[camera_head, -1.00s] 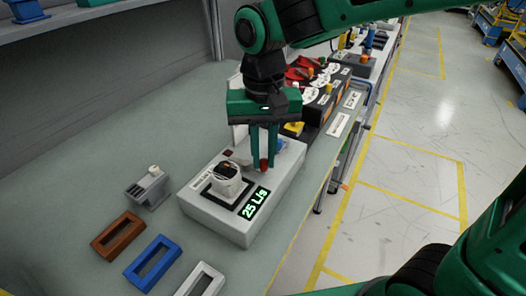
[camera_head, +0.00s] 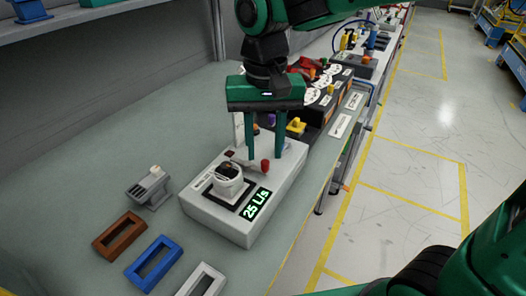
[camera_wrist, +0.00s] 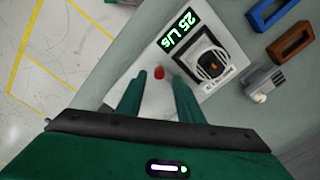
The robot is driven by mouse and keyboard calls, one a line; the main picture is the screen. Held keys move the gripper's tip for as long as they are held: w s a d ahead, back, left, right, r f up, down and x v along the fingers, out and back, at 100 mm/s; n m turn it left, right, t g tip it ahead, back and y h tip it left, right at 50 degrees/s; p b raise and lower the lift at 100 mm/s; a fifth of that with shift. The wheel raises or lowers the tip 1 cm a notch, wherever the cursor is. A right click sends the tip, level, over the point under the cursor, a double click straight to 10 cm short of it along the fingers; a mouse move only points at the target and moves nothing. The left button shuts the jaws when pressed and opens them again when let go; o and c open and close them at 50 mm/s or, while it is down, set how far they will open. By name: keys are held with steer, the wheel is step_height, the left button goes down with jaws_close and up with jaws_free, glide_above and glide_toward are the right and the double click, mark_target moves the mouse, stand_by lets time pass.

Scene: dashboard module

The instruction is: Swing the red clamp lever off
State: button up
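The red clamp lever knob (camera_head: 265,166) stands at the right of the light grey module (camera_head: 221,221), beside the round white part (camera_head: 228,179) on its dark square. A thin arm leads from the knob toward the module's back. The display reads "25 L/s". My gripper (camera_head: 264,155) is open above the back of the module, its two green fingers well apart. In the wrist view the red knob (camera_wrist: 159,72) shows beyond and between the fingertips (camera_wrist: 153,80), with nothing gripped.
A grey block with a pale knob (camera_head: 149,188) stands left of the module. Brown (camera_head: 118,235), blue (camera_head: 153,262) and white (camera_head: 202,281) frames lie in front. A dark panel with coloured controls (camera_head: 318,100) is behind, at the right.

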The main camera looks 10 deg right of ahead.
step_height(320, 180, up, 8)
stand_by(0.4)
steer(key=shift+w+d, duration=0.1)
steer(key=d+f+m, duration=0.1)
steer(key=d+f, duration=0.2)
steer(key=d, duration=0.7)
steer(key=d+f+m, duration=0.2)
steer(key=d+f, duration=0.1)
steer(key=d, duration=0.6)
steer(key=s+d+f+m, duration=0.1)
steer(key=s+d+f, duration=0.3)
steer(key=s+d, duration=0.3)
steer(key=s+d+f+m, duration=0.1)
steer(key=s+d+f, duration=0.3)
steer(key=s+d, duration=0.3)
steer(key=shift+s+d+f+m, duration=0.3)
steer(key=shift+d+f+m, duration=0.1)
steer(key=shift+d, duration=0.25)
